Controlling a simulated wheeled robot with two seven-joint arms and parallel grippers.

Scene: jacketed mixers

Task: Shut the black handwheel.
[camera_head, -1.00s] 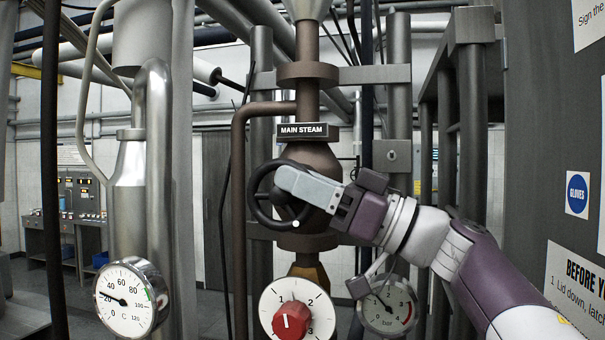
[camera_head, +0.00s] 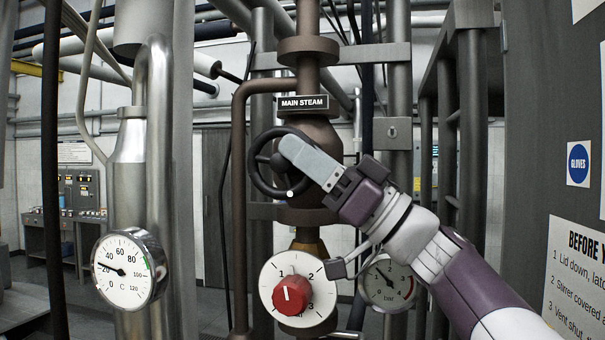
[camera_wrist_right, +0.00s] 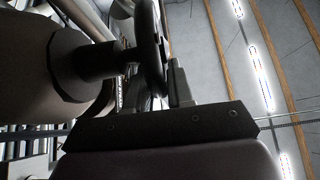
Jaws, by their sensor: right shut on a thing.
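My right gripper (camera_head: 290,147) comes in from the lower right and is shut on the upper right part of the rim. Its grey fingers hide that part of the wheel. In the right wrist view the handwheel (camera_wrist_right: 150,45) is a dark ring seen edge-on, with a finger of the right gripper (camera_wrist_right: 178,82) against it. My left gripper is not in view.
Below the valve is a white dial with a red knob (camera_head: 291,295). A bar gauge (camera_head: 388,285) is partly hidden behind my right arm. A temperature gauge (camera_head: 130,268) is at left. Vertical pipes stand on both sides, and a dark panel with signs (camera_head: 577,220) is at right.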

